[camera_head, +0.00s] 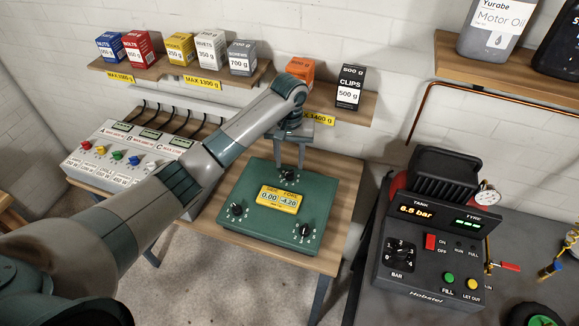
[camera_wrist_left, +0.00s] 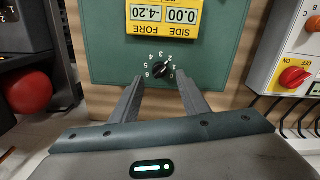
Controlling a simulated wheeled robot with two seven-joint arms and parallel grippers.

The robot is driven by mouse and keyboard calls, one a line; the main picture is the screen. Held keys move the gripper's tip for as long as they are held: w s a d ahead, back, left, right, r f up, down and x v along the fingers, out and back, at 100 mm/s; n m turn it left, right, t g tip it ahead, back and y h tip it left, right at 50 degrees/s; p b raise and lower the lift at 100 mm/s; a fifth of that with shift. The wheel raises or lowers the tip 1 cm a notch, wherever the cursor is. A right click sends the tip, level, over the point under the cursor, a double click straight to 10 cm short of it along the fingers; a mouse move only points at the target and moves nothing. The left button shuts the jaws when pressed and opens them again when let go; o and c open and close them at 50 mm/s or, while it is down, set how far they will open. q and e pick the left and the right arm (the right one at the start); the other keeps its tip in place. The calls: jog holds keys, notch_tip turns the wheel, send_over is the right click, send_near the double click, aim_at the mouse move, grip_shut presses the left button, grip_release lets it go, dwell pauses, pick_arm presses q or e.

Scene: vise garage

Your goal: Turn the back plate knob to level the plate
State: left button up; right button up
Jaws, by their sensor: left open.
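The green plate (camera_head: 262,228) lies on the wooden table, with a yellow display (camera_head: 279,199) at its middle reading SIDE 0.00 and FORE -4.20. The back knob (camera_head: 288,175) is a small black dial near the plate's far edge. My left gripper (camera_head: 290,165) is over the back knob. In the wrist view its fingers (camera_wrist_left: 158,88) are open, one on either side, apart from the knob. My right gripper is out of view.
Two other knobs (camera_head: 237,210) (camera_head: 304,230) sit at the plate's left and front right. A white switch panel (camera_head: 130,150) stands at left. A compressor (camera_head: 435,235) stands on the grey bench at right. Shelves with boxes (camera_head: 180,48) hang behind my arm.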

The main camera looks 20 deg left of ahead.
aim_at(290, 171)
pick_arm(q)
jog(key=shift+f+p, duration=0.5)
jog(key=shift+f, duration=1.85)
jog(key=shift+c, duration=0.5)
grip_shut()
